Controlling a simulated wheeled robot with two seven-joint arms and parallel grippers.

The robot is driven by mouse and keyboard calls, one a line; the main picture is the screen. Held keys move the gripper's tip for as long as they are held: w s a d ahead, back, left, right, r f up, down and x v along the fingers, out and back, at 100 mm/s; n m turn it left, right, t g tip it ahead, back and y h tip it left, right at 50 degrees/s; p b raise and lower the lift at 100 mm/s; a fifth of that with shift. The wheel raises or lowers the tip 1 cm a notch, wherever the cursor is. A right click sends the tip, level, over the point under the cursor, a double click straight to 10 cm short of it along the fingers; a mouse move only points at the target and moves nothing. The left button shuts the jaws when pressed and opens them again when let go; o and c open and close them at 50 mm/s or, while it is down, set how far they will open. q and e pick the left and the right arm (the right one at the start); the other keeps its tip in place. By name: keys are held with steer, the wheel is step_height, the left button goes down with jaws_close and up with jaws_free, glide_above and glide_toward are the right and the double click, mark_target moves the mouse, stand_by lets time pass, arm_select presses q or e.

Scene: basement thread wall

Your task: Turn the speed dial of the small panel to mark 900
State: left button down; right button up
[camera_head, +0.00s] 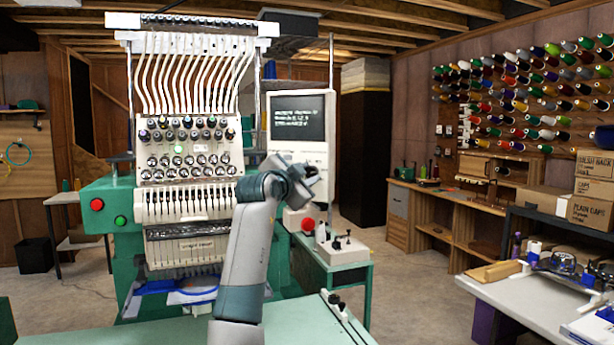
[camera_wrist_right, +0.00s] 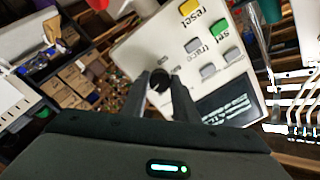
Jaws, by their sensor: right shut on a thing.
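The small panel (camera_head: 312,152) is a cream box with a dark screen, standing to the right of the embroidery machine. In the right wrist view the panel (camera_wrist_right: 135,48) shows tilted, with buttons marked reset, trace and set. The dark round speed dial (camera_wrist_right: 158,78) sits on its face between my fingertips. My right gripper (camera_wrist_right: 160,86) is shut on the dial. In the head view my right gripper (camera_head: 305,180) is at the panel's lower part and hides the dial. The dial's marks and pointer are not readable. My left gripper is not in view.
The embroidery machine (camera_head: 188,150) stands close to the left of my right arm. A green side table (camera_head: 338,266) with a red button (camera_head: 308,224) and small parts is below the panel. A white table (camera_head: 535,300) is at the right. Open floor lies between.

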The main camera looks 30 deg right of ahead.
steer(key=shift+r, duration=0.35)
steer(key=o, duration=1.1)
steer(key=shift+c, duration=0.2)
steer(key=shift+s+f, duration=0.1)
steer(key=shift+f, duration=0.15)
steer(key=shift+a, duration=0.15)
steer(key=shift+s+a, duration=0.1)
steer(key=shift+a, duration=0.1)
arm_select(q)
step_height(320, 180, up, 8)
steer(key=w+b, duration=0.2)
steer(key=b, duration=0.1)
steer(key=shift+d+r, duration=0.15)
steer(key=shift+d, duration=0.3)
arm_select(e)
steer(key=v, duration=1.6)
steer(key=shift+s+a, duration=0.25)
steer(key=shift+s, duration=0.1)
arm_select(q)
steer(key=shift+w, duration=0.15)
